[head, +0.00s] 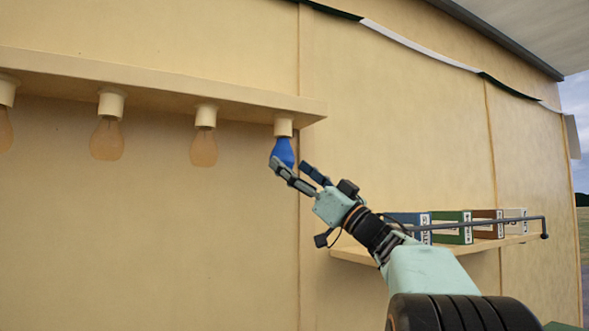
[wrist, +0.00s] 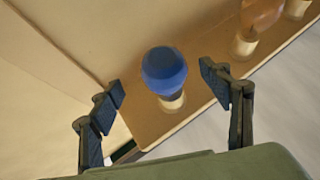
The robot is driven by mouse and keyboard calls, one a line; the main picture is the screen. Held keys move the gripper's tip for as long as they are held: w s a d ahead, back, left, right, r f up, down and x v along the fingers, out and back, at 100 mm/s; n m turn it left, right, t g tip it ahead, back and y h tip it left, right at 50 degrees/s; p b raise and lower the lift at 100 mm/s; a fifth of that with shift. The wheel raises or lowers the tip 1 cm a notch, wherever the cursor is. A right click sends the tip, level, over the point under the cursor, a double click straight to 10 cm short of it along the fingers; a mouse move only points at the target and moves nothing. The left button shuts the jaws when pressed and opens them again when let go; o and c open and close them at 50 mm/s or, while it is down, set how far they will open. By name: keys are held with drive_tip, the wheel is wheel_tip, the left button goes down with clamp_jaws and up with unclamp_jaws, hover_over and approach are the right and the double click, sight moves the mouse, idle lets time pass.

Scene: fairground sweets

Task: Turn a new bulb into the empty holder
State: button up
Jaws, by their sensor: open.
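A blue bulb (head: 283,153) sits in the rightmost holder (head: 284,126) under the wall ledge, hanging straight down. It also shows in the wrist view as a blue bulb (wrist: 164,71) in its cream holder (wrist: 172,103). My gripper (head: 293,168) is just below and to the right of the bulb in the head view. Its fingers are spread apart, with the bulb ahead of and between them in the wrist view (wrist: 162,90). No finger visibly closes on the bulb. How deep the bulb sits in the holder cannot be told.
Several amber bulbs, such as this amber bulb (head: 204,148), hang from the ledge (head: 160,93) to the left. A shelf (head: 350,254) with several boxes (head: 452,226) and a dark rail (head: 500,221) stands at right, beside my arm. The wall below the bulbs is clear.

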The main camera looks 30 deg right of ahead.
idle(0.3)
drive_tip(key=shift+s+a+f+m+t+h+b, duration=0.15)
drive_tip(key=shift+m+t+h+b, duration=0.15)
drive_tip(key=shift+h+b, duration=0.35)
drive_tip(key=shift+w+a+m+t+h+b, duration=0.15)
drive_tip(key=shift+m+t+h+b, duration=0.15)
drive_tip(key=shift+h+b, duration=0.3)
drive_tip(key=m+h+b, duration=0.1)
drive_tip(key=h+b, duration=0.2)
drive_tip(key=h, duration=0.1)
drive_tip(key=m+t+h+b, duration=0.1)
drive_tip(key=m+h+b, duration=0.1)
drive_tip(key=h, duration=0.2)
drive_tip(key=a+m+t+h+b, duration=0.1)
drive_tip(key=m+h+b, duration=0.1)
drive_tip(key=h+b, duration=0.1)
drive_tip(key=shift+s+a+h+b, duration=0.1)
drive_tip(key=shift+s+h+b, duration=0.2)
drive_tip(key=shift+h, duration=0.25)
drive_tip(key=m+h+b, duration=0.1)
drive_tip(key=h+b, duration=0.1)
drive_tip(key=b, duration=0.1)
drive_tip(key=shift+a+m+h, duration=0.1)
drive_tip(key=shift+m+h, duration=0.2)
drive_tip(key=shift+s, duration=0.1)
drive_tip(key=shift+c, duration=0.3)
drive_tip(key=shift+a+r, duration=0.1)
drive_tip(key=shift+r, duration=0.1)
drive_tip(key=c, duration=1.2)
drive_tip(key=shift+c, duration=0.2)
